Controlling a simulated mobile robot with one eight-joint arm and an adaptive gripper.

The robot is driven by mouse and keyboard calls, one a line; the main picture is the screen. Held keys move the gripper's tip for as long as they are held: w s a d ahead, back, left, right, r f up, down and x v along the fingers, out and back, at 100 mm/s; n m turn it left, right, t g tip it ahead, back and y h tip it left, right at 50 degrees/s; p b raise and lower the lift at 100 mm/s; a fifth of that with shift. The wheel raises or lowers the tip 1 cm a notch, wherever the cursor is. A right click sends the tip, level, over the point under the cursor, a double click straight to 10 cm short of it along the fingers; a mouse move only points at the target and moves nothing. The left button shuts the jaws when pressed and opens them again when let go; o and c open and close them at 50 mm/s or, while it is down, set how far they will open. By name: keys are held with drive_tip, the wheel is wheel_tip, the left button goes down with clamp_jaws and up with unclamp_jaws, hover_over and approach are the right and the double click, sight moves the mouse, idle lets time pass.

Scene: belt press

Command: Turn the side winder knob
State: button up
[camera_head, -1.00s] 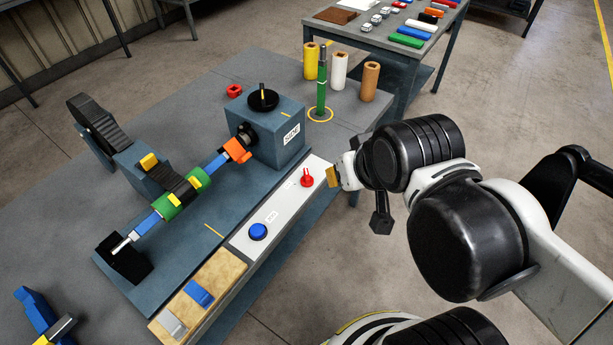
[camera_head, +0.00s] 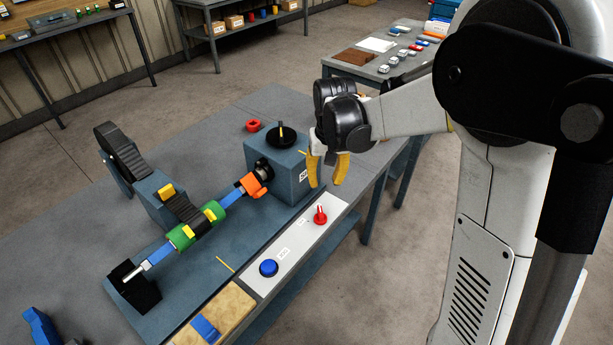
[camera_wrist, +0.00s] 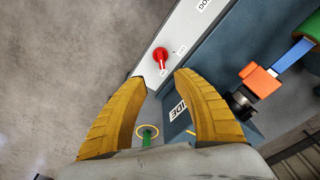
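The blue-grey box (camera_head: 262,160) carries a label that reads "SIDE" in the wrist view (camera_wrist: 177,108). On its top is a round black knob (camera_head: 281,136) with an upright grip and a yellow mark. The knob is not seen in the wrist view. My gripper (camera_head: 326,184) is open and empty, its yellow fingers pointing down beside the box's right side. It also shows in the wrist view (camera_wrist: 161,77), with a wide gap between the fingers. A red knob (camera_head: 320,215) on the white panel lies just past the fingertips in the wrist view (camera_wrist: 160,57).
The white panel (camera_head: 296,243) also bears a blue button (camera_head: 268,267). A shaft with green and orange collars (camera_head: 252,185) runs left from the box. A red ring (camera_head: 253,125) lies behind it. A green post (camera_wrist: 147,137) stands in a yellow ring near my gripper.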

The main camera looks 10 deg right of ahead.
drive_tip(key=g, duration=0.1)
approach(321, 211)
wheel_tip(321, 211, down, 10)
drive_tip(key=b, duration=0.3)
drive_tip(key=shift+a+b, duration=0.1)
drive_tip(key=shift+b, duration=0.25)
clamp_jaws()
